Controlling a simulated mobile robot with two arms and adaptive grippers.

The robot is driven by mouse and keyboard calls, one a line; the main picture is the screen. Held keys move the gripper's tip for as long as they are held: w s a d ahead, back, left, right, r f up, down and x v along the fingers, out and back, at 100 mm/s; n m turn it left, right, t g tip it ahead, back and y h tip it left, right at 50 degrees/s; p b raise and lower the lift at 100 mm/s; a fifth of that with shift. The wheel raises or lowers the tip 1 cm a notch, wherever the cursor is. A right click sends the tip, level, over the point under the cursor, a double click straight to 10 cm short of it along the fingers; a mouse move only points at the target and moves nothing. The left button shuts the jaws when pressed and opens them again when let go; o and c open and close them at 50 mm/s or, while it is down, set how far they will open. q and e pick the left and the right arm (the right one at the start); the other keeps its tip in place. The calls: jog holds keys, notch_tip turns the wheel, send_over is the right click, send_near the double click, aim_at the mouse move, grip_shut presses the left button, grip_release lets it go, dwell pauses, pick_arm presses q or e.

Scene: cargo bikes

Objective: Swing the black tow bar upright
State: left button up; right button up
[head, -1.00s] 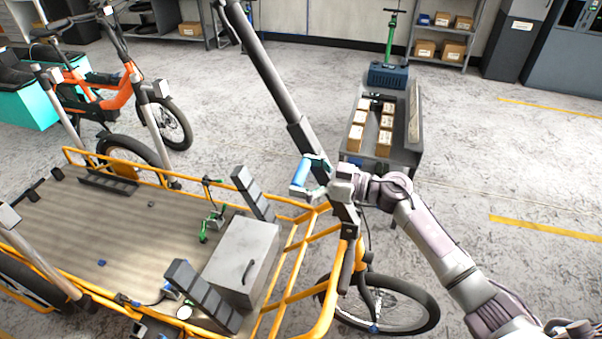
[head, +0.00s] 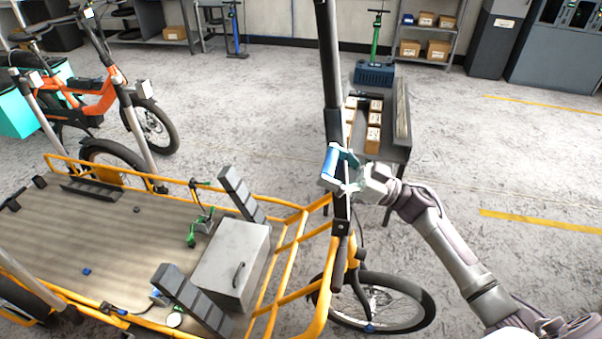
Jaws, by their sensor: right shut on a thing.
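The black tow bar (head: 331,75) stands nearly vertical at the front of the yellow cargo bike (head: 290,270). Its top runs out of the head view, and its lower end meets the bike frame above the front wheel. My right gripper (head: 345,172) is shut on the tow bar about midway along its visible length, at a blue and light-coloured part. The arm reaches in from the lower right. My left gripper is not in view.
A grey box (head: 230,265) and black ramp-like blocks (head: 192,297) sit on the bike's deck. A grey cart with cartons (head: 374,135) and a blue crate (head: 374,74) stands behind the bar. An orange bike (head: 95,100) is at left. Floor at right is clear.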

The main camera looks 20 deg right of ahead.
jog(key=shift+t+y, duration=0.4)
jog(key=shift+y, duration=0.3)
jog(key=s+d, duration=0.1)
jog(key=s+d+b, duration=0.1)
jog(key=d, duration=0.1)
jog(key=shift+s+d+r, duration=0.1)
jog(key=shift+d+r, duration=0.05)
jog(key=shift+d, duration=0.05)
jog(key=o, duration=1.3)
jog(key=v, duration=1.2)
